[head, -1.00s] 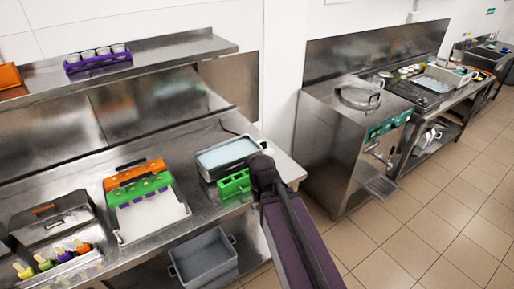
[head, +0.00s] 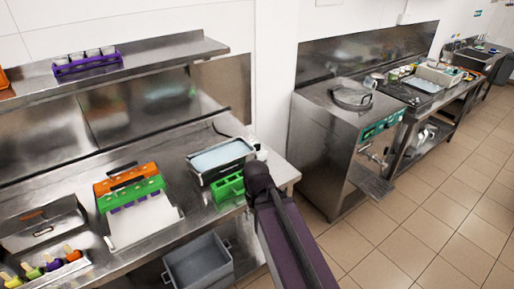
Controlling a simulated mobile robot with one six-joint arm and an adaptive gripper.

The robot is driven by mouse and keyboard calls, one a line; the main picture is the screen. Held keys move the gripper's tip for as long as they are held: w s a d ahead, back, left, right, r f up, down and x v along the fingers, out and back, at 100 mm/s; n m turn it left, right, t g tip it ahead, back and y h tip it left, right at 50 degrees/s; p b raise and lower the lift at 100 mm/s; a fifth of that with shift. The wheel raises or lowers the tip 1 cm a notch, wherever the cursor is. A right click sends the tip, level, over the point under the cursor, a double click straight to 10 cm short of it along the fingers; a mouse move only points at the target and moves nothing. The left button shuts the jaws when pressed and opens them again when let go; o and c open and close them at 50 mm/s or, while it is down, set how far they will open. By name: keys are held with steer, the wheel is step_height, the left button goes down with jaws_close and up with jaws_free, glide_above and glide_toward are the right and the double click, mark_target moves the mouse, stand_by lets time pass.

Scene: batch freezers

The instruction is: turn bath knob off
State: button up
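A rectangular bath (head: 196,180) with a dark casing and pale blue liquid sits near the right end of the steel counter. A green rack (head: 229,189) stands in front of it. I cannot make out the bath's knob. My dark arm (head: 290,240) rises from the bottom edge, and its rounded black joint is just right of the green rack in the picture. A small pale part shows above that joint, at the bath's right; I cannot tell what it is. My gripper's fingers are not visible.
Left on the counter is an open tray (head: 145,222) with an orange and green mold, and several colored pops (head: 52,264). A grey bin (head: 198,262) is below. A steel freezer (head: 322,150) stands right. Tiled floor (head: 440,225) is clear.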

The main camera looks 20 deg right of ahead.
step_height(320, 180, down, 6)
steer(key=b, duration=0.5)
steer(key=shift+s, duration=0.15)
